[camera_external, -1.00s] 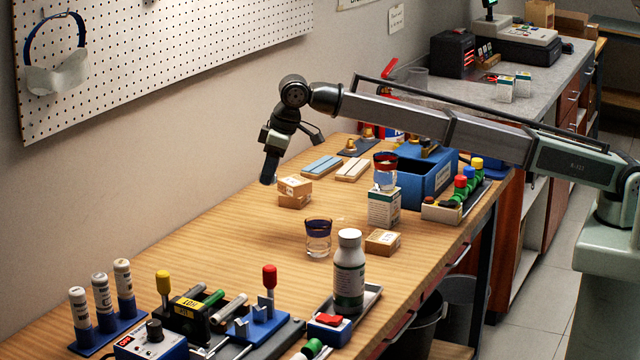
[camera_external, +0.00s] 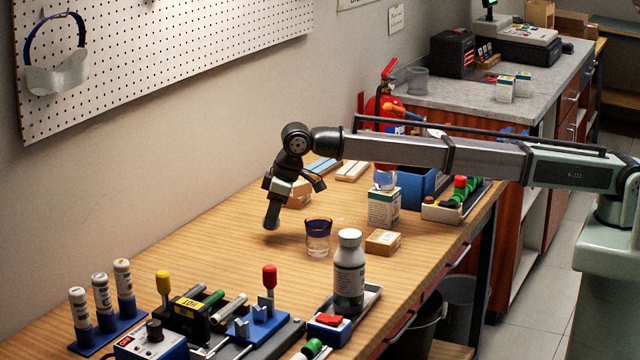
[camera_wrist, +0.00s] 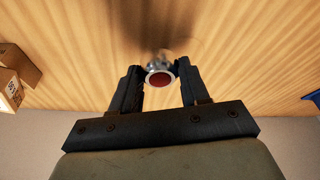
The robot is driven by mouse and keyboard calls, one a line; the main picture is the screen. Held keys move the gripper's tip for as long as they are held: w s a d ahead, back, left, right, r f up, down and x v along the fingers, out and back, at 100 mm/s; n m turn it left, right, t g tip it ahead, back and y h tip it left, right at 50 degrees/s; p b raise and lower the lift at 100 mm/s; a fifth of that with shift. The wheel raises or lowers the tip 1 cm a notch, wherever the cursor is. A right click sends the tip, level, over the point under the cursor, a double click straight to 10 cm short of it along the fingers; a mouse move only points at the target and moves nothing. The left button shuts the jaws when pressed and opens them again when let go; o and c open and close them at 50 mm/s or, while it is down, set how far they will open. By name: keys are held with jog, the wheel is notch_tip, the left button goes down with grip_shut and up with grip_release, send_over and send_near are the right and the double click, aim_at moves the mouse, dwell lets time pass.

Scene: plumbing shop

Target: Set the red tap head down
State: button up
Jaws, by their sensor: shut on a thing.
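The red tap head (camera_wrist: 160,79) is between my fingertips in the wrist view, with its round red face toward the camera and a shiny metal part beyond it. My gripper (camera_wrist: 160,80) is shut on it. In the external view my gripper (camera_external: 272,221) points down just above bare wooden bench top (camera_external: 225,240), left of a glass with a dark blue rim. The tap head cannot be made out there. A dark shadow lies on the wood near it in the wrist view. I cannot tell whether it touches the bench.
The glass (camera_external: 318,240) stands close to the right of my gripper. A white bottle (camera_external: 349,270) and small box (camera_external: 383,242) stand farther right. Cardboard boxes (camera_external: 299,195) are behind it; they also show in the wrist view (camera_wrist: 14,75).

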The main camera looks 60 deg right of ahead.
jog(key=shift+f, duration=1.45)
jog(key=shift+f, duration=0.1)
jog(key=o, duration=1.2)
jog(key=shift+c, duration=0.2)
jog(key=v, duration=1.2)
